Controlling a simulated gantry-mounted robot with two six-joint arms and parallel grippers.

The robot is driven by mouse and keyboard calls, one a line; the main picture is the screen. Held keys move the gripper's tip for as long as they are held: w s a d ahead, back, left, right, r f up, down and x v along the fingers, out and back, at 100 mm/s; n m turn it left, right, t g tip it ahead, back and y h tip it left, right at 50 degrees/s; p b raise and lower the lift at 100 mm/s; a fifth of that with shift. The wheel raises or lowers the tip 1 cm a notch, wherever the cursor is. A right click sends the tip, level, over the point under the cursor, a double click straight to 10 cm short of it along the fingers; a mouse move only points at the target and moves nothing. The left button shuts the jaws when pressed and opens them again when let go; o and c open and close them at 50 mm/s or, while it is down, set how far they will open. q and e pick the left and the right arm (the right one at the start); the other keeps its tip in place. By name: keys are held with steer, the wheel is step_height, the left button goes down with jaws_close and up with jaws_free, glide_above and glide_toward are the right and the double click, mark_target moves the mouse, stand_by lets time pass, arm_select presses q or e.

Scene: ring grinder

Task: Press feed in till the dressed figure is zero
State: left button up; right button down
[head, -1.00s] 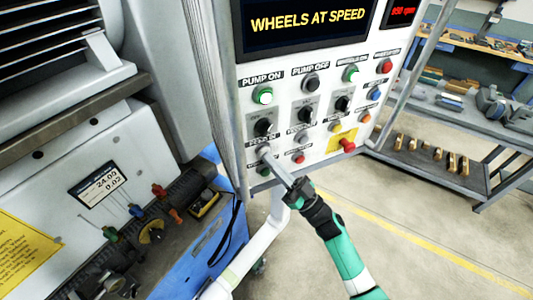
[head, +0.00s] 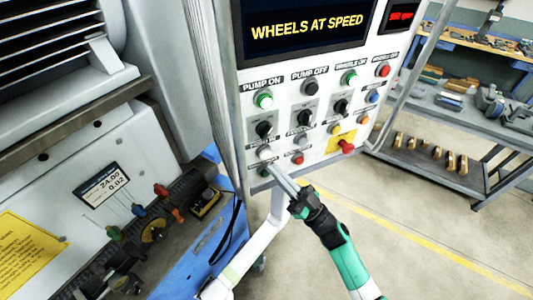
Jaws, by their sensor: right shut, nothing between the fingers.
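The control panel (head: 318,118) carries lit and unlit buttons and black knobs. Its screen (head: 307,27) reads WHEELS AT SPEED. The feed in button (head: 264,153) is a pale round button at the panel's lower left, under a small label. My right gripper (head: 271,168) is shut and empty. Its tips are just below the feed in button in the picture, seemingly clear of it, near a dark green button (head: 264,172). A small readout (head: 101,185) on the grinder shows 24.00 and, below it, what looks like 0.02. My left gripper is out of view.
A red mushroom button (head: 346,147) on a yellow plate sticks out at the panel's lower right. The pump on button (head: 264,100) glows green. A grey bench (head: 440,170) with tools stands at right. The floor between is clear.

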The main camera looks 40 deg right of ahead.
steer(key=shift+s+a+p, duration=0.2)
steer(key=shift+s+p, duration=0.05)
steer(key=shift+s, duration=0.4)
steer(key=shift+s+a+p, duration=0.25)
steer(key=shift+s+p, duration=0.05)
steer(key=shift+s, duration=0.35)
steer(key=shift+s+a+p, duration=0.2)
steer(key=shift+s+p, duration=0.05)
steer(key=shift+s, duration=0.4)
stand_by(1.0)
steer(key=s+p, duration=0.1)
steer(key=s, duration=0.1)
steer(key=s+a+p, duration=0.1)
steer(key=shift+s+a, duration=0.15)
steer(key=shift+s, duration=0.2)
